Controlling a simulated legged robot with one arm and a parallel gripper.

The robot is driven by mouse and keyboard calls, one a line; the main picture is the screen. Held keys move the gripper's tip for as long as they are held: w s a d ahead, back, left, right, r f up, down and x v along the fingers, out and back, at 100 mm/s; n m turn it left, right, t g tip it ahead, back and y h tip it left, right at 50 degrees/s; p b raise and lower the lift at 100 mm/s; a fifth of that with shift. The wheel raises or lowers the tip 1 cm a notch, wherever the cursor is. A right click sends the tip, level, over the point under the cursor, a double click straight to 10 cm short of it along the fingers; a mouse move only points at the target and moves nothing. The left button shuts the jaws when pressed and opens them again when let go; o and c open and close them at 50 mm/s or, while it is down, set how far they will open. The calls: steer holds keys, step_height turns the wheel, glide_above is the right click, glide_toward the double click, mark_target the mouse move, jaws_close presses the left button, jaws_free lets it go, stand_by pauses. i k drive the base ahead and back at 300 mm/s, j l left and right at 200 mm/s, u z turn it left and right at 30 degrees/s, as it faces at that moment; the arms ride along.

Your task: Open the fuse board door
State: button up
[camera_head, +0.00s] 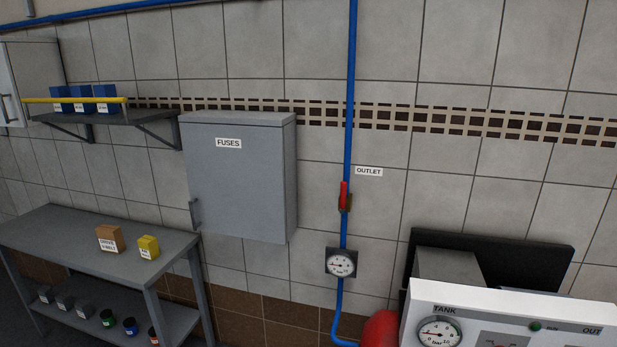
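The fuse board is a grey wall cabinet (240,190) with a white label (228,143) reading FUSES. It hangs on the tiled wall left of the middle in the head view. Its door looks shut, flush with the box. A small grey door handle (195,214) sits at the lower left edge of the door. My gripper is not in this view.
A grey workbench (90,243) with small blocks stands at the lower left. A shelf (110,115) with blue boxes is beside the cabinet. A blue pipe (349,110) with a red valve and gauge runs to its right. A white TANK panel (510,318) is at lower right.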

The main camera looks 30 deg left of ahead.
mark_target(235, 172)
steer(key=u, duration=1.75)
steer(key=i+j, duration=0.2)
steer(key=i, duration=0.25)
steer(key=i+j, duration=0.2)
steer(key=i, duration=0.25)
steer(key=i+j, duration=0.2)
steer(key=i, duration=0.25)
steer(key=i+j, duration=0.2)
steer(key=i, duration=0.25)
